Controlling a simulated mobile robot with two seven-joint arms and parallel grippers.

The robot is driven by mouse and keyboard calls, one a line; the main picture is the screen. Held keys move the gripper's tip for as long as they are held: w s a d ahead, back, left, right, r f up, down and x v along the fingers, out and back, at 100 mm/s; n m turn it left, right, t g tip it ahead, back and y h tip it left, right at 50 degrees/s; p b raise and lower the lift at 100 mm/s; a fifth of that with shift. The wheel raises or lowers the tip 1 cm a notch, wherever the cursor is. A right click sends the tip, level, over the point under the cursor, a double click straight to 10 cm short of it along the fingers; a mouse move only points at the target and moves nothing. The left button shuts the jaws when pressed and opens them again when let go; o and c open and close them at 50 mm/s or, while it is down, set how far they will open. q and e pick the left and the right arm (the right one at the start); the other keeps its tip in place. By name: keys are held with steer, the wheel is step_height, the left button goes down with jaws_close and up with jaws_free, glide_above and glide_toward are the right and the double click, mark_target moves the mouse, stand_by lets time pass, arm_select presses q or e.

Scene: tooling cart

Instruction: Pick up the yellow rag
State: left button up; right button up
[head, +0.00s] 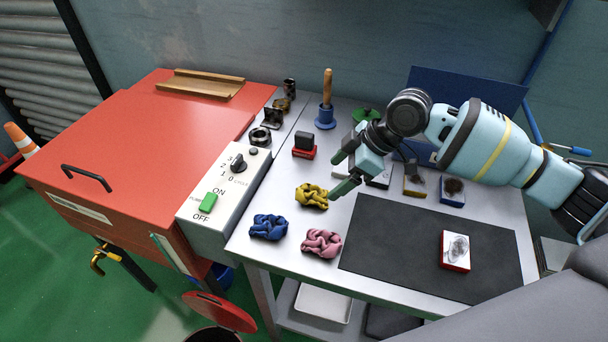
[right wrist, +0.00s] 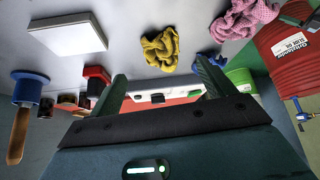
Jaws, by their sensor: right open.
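The yellow rag (head: 312,195) lies crumpled on the grey cart top in the head view, between the red block and the pink rag. It also shows at the top middle of the right wrist view (right wrist: 160,50). My right gripper (head: 337,174) is open and empty, with its fingers just above and to the right of the yellow rag. In the right wrist view the two fingers (right wrist: 163,85) are spread apart, and the rag appears beyond them, not between them. My left gripper is not in view.
A blue rag (head: 268,227) and a pink rag (head: 321,243) lie in front of the yellow one. A red-and-black block (head: 304,146) and a wooden-handled tool (head: 326,102) stand behind it. A dark mat (head: 400,240) lies to the right. The red machine (head: 150,150) adjoins the cart's left side.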

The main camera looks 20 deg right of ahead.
mark_target(316, 191)
steer(key=shift+s+a, duration=0.1)
steer(key=shift+a+f, duration=0.15)
steer(key=shift+f, duration=0.2)
steer(key=shift+x, duration=0.8)
steer(key=shift+a+f, duration=0.1)
steer(key=x, duration=0.5)
steer(key=shift+a, duration=0.1)
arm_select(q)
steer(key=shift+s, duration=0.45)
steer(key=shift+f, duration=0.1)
arm_select(e)
steer(key=c, duration=1.1)
